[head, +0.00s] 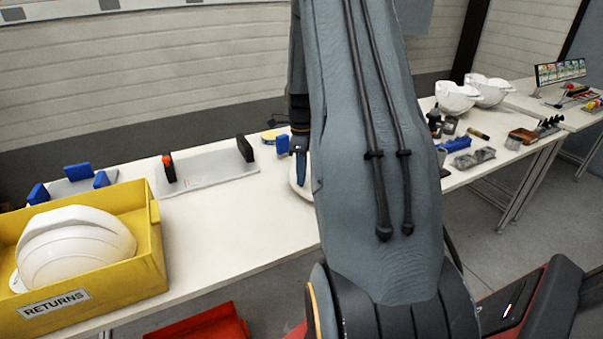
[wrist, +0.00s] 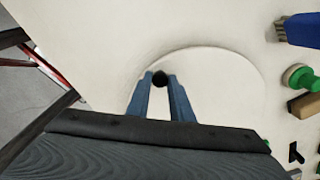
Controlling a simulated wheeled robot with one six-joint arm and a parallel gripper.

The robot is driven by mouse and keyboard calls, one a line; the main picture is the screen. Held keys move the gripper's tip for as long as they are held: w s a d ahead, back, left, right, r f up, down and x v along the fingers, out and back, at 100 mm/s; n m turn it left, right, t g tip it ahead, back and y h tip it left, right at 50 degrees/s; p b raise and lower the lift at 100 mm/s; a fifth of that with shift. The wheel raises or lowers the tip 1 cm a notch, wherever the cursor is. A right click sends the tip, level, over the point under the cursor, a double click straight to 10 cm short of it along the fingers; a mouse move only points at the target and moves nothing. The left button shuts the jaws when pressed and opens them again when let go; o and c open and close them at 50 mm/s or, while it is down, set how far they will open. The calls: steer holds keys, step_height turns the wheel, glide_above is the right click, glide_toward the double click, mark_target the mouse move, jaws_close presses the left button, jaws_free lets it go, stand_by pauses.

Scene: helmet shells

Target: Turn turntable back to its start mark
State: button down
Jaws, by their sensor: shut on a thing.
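The turntable (wrist: 225,75) is a round white disc, nearly the same colour as the table, in the wrist view. A small dark knob (wrist: 160,77) stands near its far left part. My gripper (wrist: 160,84) has its two blue fingers shut on this knob. In the head view my gripper (head: 300,172) points down over the turntable (head: 299,190), which is mostly hidden behind my arm. I cannot make out a start mark in either view.
On the white table (head: 225,225), a yellow returns bin (head: 150,255) holds a white helmet shell (head: 75,248). A clear plate (head: 210,168) with dark clamps lies behind. In the wrist view, a blue brush (wrist: 300,31) and a green-topped item (wrist: 298,77) lie right of the turntable.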

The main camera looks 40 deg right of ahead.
steer(key=shift+w+d+m+b, duration=0.2)
steer(key=shift+w+m+b, duration=0.45)
steer(key=shift+w+m, duration=0.3)
steer(key=c, duration=1.6)
jaws_free()
steer(key=shift+r+b, duration=0.9)
steer(key=shift+r, duration=3.05)
steer(key=shift+a, duration=0.1)
